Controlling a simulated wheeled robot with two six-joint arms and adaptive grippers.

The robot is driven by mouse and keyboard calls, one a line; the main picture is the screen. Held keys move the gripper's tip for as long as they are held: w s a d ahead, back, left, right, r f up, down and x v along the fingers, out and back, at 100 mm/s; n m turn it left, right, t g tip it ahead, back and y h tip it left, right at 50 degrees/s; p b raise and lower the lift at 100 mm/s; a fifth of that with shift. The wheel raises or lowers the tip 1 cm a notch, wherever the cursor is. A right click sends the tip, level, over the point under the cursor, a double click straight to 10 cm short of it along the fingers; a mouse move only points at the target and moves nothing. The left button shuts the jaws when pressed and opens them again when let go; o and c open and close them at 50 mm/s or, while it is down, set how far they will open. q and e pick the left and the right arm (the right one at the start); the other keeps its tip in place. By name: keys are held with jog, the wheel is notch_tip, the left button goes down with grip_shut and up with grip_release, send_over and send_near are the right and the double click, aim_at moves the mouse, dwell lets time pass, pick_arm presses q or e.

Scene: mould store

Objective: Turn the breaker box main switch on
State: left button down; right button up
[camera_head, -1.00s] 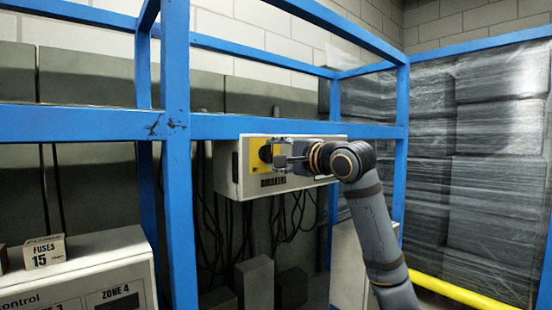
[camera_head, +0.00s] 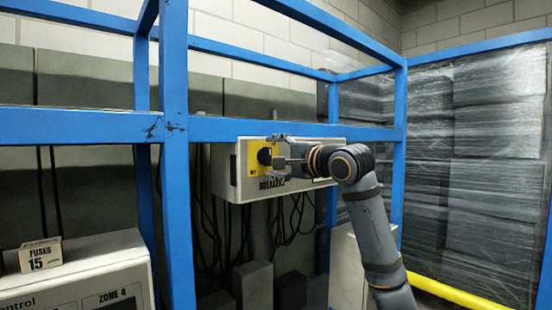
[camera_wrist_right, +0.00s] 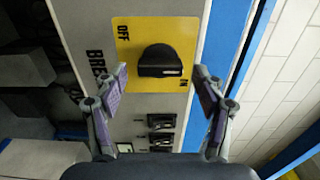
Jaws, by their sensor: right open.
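The grey breaker box (camera_head: 226,172) sits behind the blue frame, below its middle rail. Its main switch is a black rotary knob (camera_head: 265,156) on a yellow plate (camera_head: 254,182). In the right wrist view the knob (camera_wrist_right: 160,62) shows close up, with OFF at the plate's upper left and a partly readable label at the right. A small white mark shows on the knob's lower right. My right gripper (camera_wrist_right: 160,74) is open, one finger on each side of the knob, and appears apart from it. In the head view this gripper (camera_head: 279,157) partly covers the box front.
Blue posts and rails (camera_head: 178,190) surround the opening. Small black breaker switches (camera_wrist_right: 161,122) sit below the plate in the wrist view. Dark cables hang under the box. Wrapped stacks (camera_head: 495,150) fill the right.

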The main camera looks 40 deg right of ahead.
jog(key=s, duration=0.7)
jog(key=shift+s+d, duration=0.2)
jog(key=shift+d, duration=0.05)
dwell(0.5)
